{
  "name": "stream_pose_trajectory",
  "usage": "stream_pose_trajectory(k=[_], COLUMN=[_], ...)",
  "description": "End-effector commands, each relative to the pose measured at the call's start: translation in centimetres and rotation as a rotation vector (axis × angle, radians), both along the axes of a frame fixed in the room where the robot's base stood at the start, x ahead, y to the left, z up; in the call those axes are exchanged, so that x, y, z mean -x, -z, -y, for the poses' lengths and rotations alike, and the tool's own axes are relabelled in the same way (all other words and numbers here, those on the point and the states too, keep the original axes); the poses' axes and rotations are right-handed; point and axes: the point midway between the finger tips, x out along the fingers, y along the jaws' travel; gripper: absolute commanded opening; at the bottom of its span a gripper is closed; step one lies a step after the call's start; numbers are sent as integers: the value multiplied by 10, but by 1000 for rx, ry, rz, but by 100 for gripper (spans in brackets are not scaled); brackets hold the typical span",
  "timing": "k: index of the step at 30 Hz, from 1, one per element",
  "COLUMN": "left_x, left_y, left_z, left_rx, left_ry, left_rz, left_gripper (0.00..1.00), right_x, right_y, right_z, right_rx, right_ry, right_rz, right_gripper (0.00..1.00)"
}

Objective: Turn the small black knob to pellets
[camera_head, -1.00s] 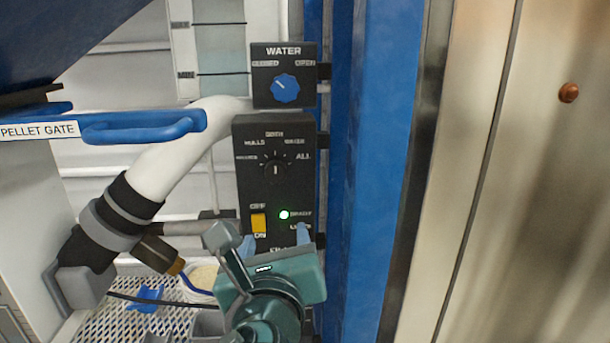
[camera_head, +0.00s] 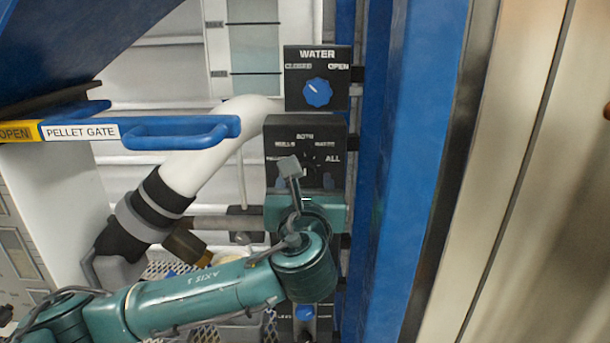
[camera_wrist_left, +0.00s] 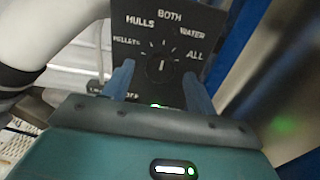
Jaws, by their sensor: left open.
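The small black knob (camera_wrist_left: 160,66) sits on a black selector panel (camera_wrist_left: 125,20) marked PELLETS, HULLS, BOTH, WATER and ALL. Its white mark points about up, toward BOTH. In the head view the panel (camera_head: 335,128) shows its top, while my wrist parts mostly hide the knob. My left gripper (camera_head: 305,181) is in front of the panel. In the left wrist view its two blue fingers (camera_wrist_left: 159,75) are open, one on each side of the knob in the picture. I cannot tell whether they touch it. My right gripper is not in view.
A WATER panel with a blue knob (camera_head: 318,92) is just above. A blue pellet gate handle (camera_head: 180,131) and a white pipe (camera_head: 205,150) are to the left. A blue post (camera_head: 400,150) stands close on the right. Another blue knob (camera_head: 304,313) shows below my arm.

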Motion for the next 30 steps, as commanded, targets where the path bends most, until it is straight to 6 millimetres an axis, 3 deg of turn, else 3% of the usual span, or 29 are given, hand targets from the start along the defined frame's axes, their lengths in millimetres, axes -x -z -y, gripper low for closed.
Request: stream_pose_trajectory(k=[4,13,30], left_x=[-9,-11,-11], left_y=[-1,0,0], left_z=[0,0,0], left_rx=[0,1,1], left_ry=[1,1,1], left_rz=[0,-1,-1], left_gripper=[57,57,13], right_x=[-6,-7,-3], right_y=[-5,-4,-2], right_z=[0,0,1], right_rx=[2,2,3], right_ry=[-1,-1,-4], right_rz=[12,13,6], right_gripper=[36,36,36])
